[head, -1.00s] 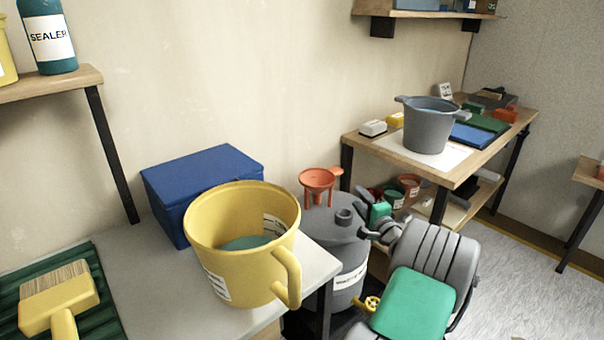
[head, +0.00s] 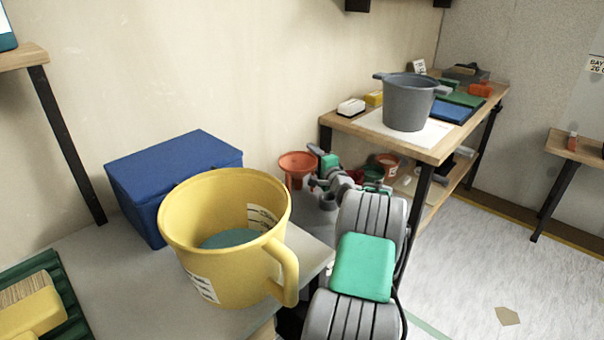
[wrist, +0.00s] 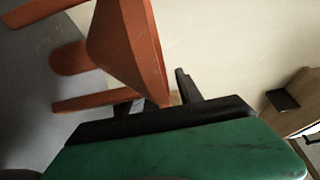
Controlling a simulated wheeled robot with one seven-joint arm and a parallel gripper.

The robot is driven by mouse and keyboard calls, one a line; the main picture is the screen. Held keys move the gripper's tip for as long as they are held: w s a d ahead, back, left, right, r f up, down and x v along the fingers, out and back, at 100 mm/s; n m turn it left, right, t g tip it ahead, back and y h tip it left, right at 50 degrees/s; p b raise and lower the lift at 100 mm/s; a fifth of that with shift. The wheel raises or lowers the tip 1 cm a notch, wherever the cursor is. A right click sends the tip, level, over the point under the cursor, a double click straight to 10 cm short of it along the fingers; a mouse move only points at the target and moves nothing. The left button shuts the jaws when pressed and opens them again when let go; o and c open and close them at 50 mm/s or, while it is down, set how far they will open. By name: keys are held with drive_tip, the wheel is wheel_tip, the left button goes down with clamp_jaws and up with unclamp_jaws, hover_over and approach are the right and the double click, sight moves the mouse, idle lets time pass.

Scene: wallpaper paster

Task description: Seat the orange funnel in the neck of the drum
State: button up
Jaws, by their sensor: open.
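The orange funnel (head: 297,162) stands on its legs on top of the grey drum (head: 314,222), behind the drum's neck (head: 328,201). In the wrist view the funnel (wrist: 125,40) fills the upper left, its cone and legs tipped sideways in the picture. My gripper (head: 313,152) is at the right side of the funnel's rim. In the wrist view its two black fingers (wrist: 160,95) are apart, close to the funnel's edge, with a little orange showing between them. I cannot tell whether they touch it. My arm hides much of the drum.
A yellow bucket (head: 190,235) and a blue box (head: 160,170) stand on the near table (head: 110,295), left of the drum. A wooden bench (head: 435,150) with a grey pot (head: 408,104) is behind to the right. Open floor lies at right.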

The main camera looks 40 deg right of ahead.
drive_tip(key=shift+w+d, duration=0.15)
drive_tip(key=shift+w, duration=0.15)
clamp_jaws()
idle(0.6)
